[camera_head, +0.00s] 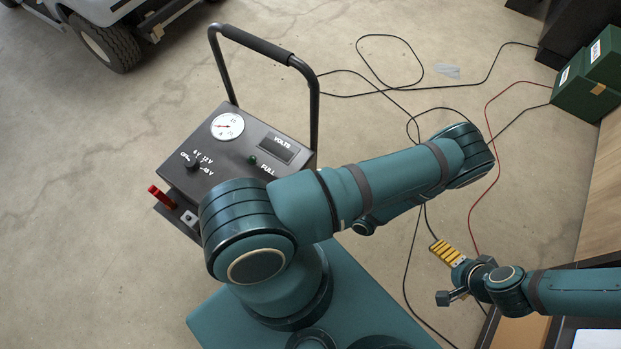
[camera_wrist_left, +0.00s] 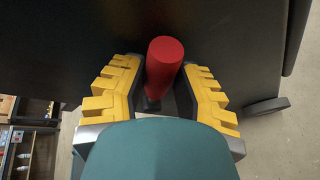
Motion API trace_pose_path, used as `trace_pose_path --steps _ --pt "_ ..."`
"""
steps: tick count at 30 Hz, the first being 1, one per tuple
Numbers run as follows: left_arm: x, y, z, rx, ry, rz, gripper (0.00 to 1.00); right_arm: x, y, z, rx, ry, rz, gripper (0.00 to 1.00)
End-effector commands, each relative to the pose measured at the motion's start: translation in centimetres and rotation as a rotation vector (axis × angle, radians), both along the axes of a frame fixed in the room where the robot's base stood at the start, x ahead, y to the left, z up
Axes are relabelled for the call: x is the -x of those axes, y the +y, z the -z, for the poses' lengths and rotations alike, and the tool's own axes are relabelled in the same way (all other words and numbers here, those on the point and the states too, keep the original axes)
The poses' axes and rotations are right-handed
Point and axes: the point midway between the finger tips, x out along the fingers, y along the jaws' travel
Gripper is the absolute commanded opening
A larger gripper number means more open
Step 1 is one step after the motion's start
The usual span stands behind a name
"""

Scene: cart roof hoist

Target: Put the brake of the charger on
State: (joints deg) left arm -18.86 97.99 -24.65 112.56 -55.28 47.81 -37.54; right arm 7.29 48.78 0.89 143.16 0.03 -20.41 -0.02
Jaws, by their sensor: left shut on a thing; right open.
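The charger (camera_head: 185,135) is a dark box with a white dial, a knob and a tall black handle, standing on the floor in the head view. Small red parts (camera_head: 160,196) stick out at its left side; I cannot tell whether they are the brake. In the left wrist view a red cylindrical grip (camera_wrist_left: 164,65) on a dark stem stands beside a black panel. My left gripper (camera_wrist_left: 163,85) is shut on it, yellow fingers on both sides. The head view hides this gripper behind my left arm. My right gripper (camera_head: 441,275) is open and empty, right of the charger.
Black cables (camera_head: 410,88) and a red cable (camera_head: 487,120) lie on the floor right of the charger. Green boxes (camera_head: 583,95) stand at the far right. A wheeled cart (camera_head: 100,15) is at the upper left. The floor left of the charger is clear.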

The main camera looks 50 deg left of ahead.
Motion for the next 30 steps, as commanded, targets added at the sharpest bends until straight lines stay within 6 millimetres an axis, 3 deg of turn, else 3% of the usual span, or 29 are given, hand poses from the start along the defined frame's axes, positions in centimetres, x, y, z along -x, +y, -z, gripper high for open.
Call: trace_pose_path --steps 13,14,16,26,30 --pt "0.4 0.1 0.2 0.006 0.012 0.002 0.00 0.0 0.0 0.0 0.000 0.000 0.000 1.00" --pt "0.4 0.1 0.2 0.006 0.012 0.002 0.38 0.0 0.0 0.0 0.000 0.000 0.000 1.00" --pt "0.3 0.1 0.2 0.006 0.012 0.002 0.63 0.0 0.0 0.0 0.000 0.000 0.000 1.00" --pt "0.2 -0.1 0.1 0.005 0.010 0.002 0.64 0.0 0.0 0.0 0.000 0.000 0.000 1.00" --pt "-0.2 -1.0 -0.3 0.007 0.008 0.001 0.64 0.0 0.0 0.0 0.000 0.000 0.000 1.00"
